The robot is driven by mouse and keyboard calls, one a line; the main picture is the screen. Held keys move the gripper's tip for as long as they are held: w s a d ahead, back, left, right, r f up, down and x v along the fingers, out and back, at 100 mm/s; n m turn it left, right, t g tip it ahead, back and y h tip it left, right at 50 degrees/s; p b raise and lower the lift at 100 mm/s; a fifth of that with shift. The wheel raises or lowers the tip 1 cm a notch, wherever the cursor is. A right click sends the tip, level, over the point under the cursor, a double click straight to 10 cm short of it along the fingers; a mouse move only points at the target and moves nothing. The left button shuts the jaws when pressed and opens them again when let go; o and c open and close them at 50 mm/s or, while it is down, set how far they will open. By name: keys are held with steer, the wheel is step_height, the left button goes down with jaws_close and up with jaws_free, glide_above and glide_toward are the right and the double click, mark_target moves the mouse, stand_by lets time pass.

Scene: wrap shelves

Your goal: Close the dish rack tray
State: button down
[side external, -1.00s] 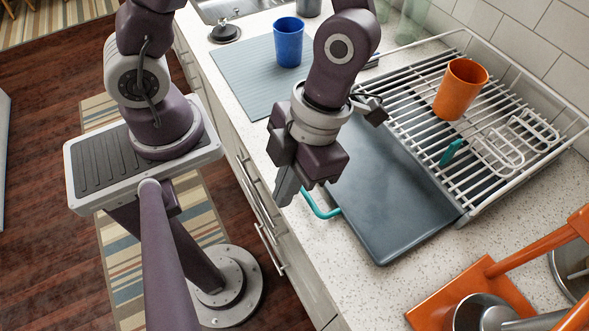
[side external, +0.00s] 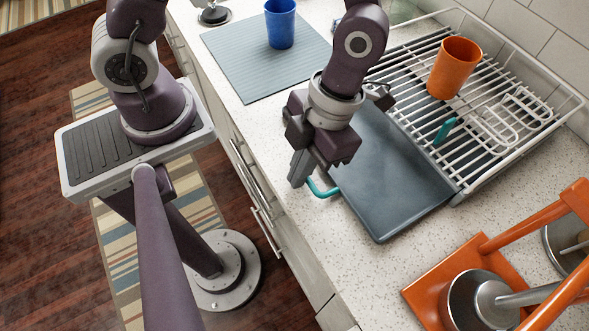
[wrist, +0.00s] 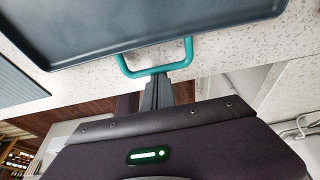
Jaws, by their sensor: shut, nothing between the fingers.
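The dish rack (side external: 500,125) is a white wire rack on the counter by the tiled wall. Its dark grey tray (side external: 390,180) sticks out from under the rack toward the counter's front edge. A teal handle (side external: 322,190) is on the tray's front edge; the wrist view shows it as a teal loop (wrist: 158,70). My gripper (side external: 298,178) is shut with nothing in it, at the outer side of the handle. In the wrist view my fingertips (wrist: 158,82) are right at the handle's outer bar; I cannot tell whether they touch.
An orange cup (side external: 454,68) and a teal-handled item (side external: 445,130) are in the rack. A blue cup (side external: 281,24) stands on a ribbed grey mat (side external: 255,75). An orange stand with metal pots (side external: 470,270) is at the lower right. Speckled counter (side external: 300,225) shows around the tray.

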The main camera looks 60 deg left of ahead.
mark_target(371, 145)
steer(key=w, duration=1.6)
steer(key=shift+w, duration=0.25)
steer(key=s, duration=0.4)
steer(key=shift+s, duration=0.2)
steer(key=v, duration=0.9)
steer(key=s+a+r+n+t+y, duration=0.1)
steer(key=s+a+r+n+t, duration=0.4)
steer(key=a+r+n, duration=0.7)
steer(key=s+a+n+t, duration=0.1)
steer(key=s+n, duration=0.4)
steer(key=n, duration=0.7)
steer(key=s+a+n+t+h, duration=0.1)
steer(key=s+n, duration=0.5)
steer(key=n, duration=0.6)
steer(key=shift+a+t, duration=0.6)
steer(key=shift+t, duration=0.5)
